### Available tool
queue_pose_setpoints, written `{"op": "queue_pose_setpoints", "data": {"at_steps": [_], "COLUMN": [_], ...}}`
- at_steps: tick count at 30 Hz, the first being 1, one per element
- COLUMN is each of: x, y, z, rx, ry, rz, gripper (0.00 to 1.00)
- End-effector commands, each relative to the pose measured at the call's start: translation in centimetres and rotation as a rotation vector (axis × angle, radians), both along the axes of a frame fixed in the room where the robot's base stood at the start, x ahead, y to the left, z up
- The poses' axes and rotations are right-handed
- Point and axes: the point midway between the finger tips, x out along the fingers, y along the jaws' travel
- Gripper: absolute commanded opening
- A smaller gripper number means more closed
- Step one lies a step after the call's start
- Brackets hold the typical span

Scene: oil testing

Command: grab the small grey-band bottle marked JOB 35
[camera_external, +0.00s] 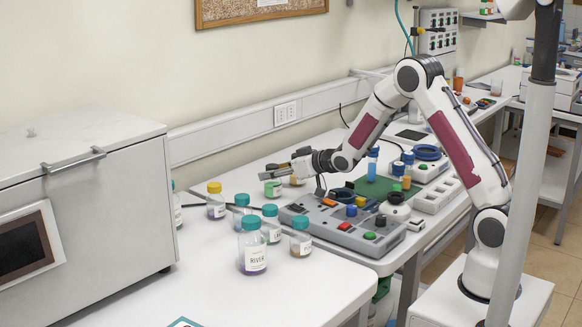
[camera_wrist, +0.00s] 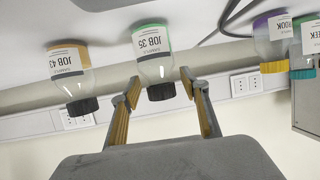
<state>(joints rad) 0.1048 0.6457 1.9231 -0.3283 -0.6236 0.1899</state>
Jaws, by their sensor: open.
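The bottle marked JOB 35 (camera_wrist: 152,58) appears upside down in the wrist view, with a white label, a green band at its base and a dark grey cap. In the external view, the small green-bottomed bottle (camera_external: 272,189) just below my fingertips appears to be it; its cap is hard to make out there. My gripper (camera_wrist: 160,88) is open and empty. Its two fingers show on either side of the dark cap in the wrist view. I cannot tell whether the cap is between them in depth.
Bottles with yellow (camera_external: 214,187) and teal caps (camera_external: 251,222) stand on the white bench (camera_external: 315,287). A grey control box (camera_external: 345,236) sits right of them. A dark cable crosses the bench behind.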

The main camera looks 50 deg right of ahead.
Motion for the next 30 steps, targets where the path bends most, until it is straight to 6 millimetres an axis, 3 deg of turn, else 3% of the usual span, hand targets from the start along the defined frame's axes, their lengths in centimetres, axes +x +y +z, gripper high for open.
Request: {"op": "queue_pose_setpoints", "data": {"at_steps": [2, 6, 7, 22, 30], "x": [0.0, 0.0, 0.0, 0.0, 0.0], "y": [0.0, 0.0, 0.0, 0.0, 0.0], "z": [0.0, 0.0, 0.0, 0.3, 2.6], "rx": [0.000, 0.000, 0.000, 0.000, -0.001], "ry": [0.000, 0.000, 0.000, 0.002, -0.003], "rz": [0.000, 0.000, 0.000, 0.000, 0.000], "gripper": [0.40, 0.04, 0.00, 0.00, 0.00]}}
